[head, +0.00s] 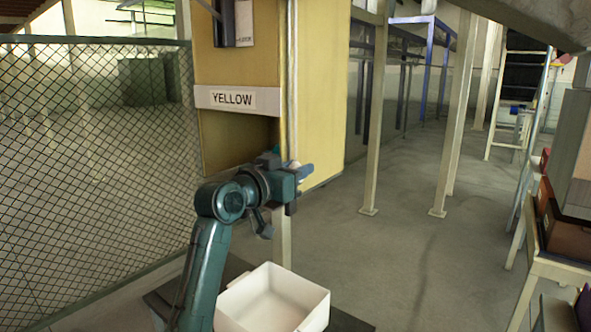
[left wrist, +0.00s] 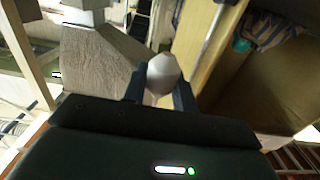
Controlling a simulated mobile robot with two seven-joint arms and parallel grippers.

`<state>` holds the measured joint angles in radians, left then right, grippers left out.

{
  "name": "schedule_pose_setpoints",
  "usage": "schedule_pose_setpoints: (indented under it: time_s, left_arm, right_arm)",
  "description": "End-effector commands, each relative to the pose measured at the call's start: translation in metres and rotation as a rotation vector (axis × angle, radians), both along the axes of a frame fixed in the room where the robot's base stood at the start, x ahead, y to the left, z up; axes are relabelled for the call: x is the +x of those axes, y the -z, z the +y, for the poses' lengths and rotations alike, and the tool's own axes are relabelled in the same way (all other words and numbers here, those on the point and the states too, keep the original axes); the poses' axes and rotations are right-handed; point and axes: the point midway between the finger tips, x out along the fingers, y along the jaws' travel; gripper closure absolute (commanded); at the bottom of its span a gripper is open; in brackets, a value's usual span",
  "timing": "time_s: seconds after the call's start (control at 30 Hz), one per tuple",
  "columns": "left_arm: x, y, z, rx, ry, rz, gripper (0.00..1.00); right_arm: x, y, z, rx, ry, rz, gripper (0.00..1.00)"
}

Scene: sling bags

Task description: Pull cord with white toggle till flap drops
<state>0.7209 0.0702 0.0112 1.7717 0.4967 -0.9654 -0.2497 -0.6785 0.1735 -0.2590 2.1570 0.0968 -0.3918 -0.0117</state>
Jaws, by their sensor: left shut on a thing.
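A white rounded toggle (left wrist: 164,68) sits between the two fingers of my left gripper (left wrist: 160,90) in the left wrist view. The fingers are shut on it. In the head view my left gripper (head: 303,172) is at the front corner of the yellow cabinet (head: 318,95), below the label reading YELLOW (head: 233,98). A thin pale vertical line (head: 292,70) runs down that corner; I cannot tell whether it is the cord. The cabinet has a dark recess (head: 235,135) under the label. No flap can be made out clearly. My right gripper is not in view.
A white open bin (head: 318,312) stands below the cabinet. A striped blue cloth item (left wrist: 268,27) shows in the left wrist view. A wire mesh fence (head: 90,170) is at left, shelving with boxes (head: 570,222) at right.

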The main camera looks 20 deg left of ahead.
Motion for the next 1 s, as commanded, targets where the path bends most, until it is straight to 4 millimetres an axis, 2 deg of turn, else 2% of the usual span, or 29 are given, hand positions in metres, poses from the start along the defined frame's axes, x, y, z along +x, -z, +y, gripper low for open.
schedule_pose_setpoints:
  time_s: [0.17, 0.4, 0.5, 0.83, 0.87, 1.0]
  left_arm:
    - [0.000, 0.004, 0.000, 0.001, 0.001, 0.002, 1.00]
    - [0.000, 0.050, 0.000, 0.003, 0.000, 0.005, 1.00]
    - [0.000, 0.062, 0.000, 0.002, 0.001, 0.003, 1.00]
    - [0.000, 0.065, 0.000, 0.000, 0.001, 0.003, 1.00]
    - [0.000, 0.065, 0.000, 0.000, 0.001, 0.003, 0.72]
    - [0.000, 0.064, 0.000, 0.000, 0.001, 0.003, 0.60]
  right_arm:
    - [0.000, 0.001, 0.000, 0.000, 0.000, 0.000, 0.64]
    - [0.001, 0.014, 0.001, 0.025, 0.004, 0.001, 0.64]
    - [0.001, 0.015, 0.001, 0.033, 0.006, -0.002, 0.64]
    - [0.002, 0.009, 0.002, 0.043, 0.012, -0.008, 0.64]
    - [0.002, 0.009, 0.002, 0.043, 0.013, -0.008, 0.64]
    - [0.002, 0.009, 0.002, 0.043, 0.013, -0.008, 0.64]
